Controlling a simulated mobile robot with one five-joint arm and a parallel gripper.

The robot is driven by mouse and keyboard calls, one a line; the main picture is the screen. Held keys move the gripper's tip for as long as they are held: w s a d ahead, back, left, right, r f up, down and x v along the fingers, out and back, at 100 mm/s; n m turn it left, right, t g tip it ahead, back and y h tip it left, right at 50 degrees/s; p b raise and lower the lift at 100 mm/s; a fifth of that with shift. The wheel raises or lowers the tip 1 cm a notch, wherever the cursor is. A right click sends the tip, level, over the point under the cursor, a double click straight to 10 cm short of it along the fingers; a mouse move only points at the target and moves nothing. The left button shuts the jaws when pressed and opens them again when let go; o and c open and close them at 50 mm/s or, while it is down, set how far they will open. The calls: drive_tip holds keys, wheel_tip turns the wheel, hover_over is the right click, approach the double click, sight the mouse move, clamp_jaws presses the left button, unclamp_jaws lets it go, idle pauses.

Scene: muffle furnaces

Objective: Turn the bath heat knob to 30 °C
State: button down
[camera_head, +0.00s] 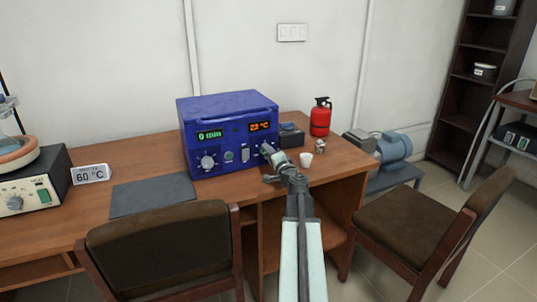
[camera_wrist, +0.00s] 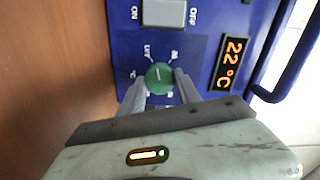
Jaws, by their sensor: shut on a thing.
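The blue bath unit (camera_head: 228,134) stands on the wooden desk. Its orange display (camera_head: 260,126) reads 22 °C, and the same display (camera_wrist: 232,63) shows sideways in the wrist view. A green display (camera_head: 210,135) is on its left side. The green heat knob (camera_wrist: 159,76) has a pale pointer line and printed marks around it, too small to read fully. My gripper (camera_wrist: 160,88) is at the front panel, its two fingers on either side of the green knob and shut on it. In the head view my gripper (camera_head: 268,151) hides this knob.
A white cup (camera_head: 306,160), a small dark box (camera_head: 291,135) and a red extinguisher (camera_head: 320,117) stand right of the unit. Left are a grey mat (camera_head: 153,195), a 60 °C sign (camera_head: 90,174) and another device (camera_head: 32,185). Two chairs (camera_head: 163,245) (camera_head: 430,230) stand in front.

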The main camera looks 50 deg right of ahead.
drive_tip(key=m, duration=0.4)
drive_tip(key=shift+d+m, duration=0.1)
drive_tip(key=shift+m, duration=2)
drive_tip(key=c, duration=0.9)
unclamp_jaws()
drive_tip(key=shift+o, duration=0.2)
drive_tip(key=shift+s, duration=0.1)
drive_tip(key=v, duration=0.7)
drive_tip(key=shift+s+a, duration=0.2)
drive_tip(key=shift+s, duration=0.1)
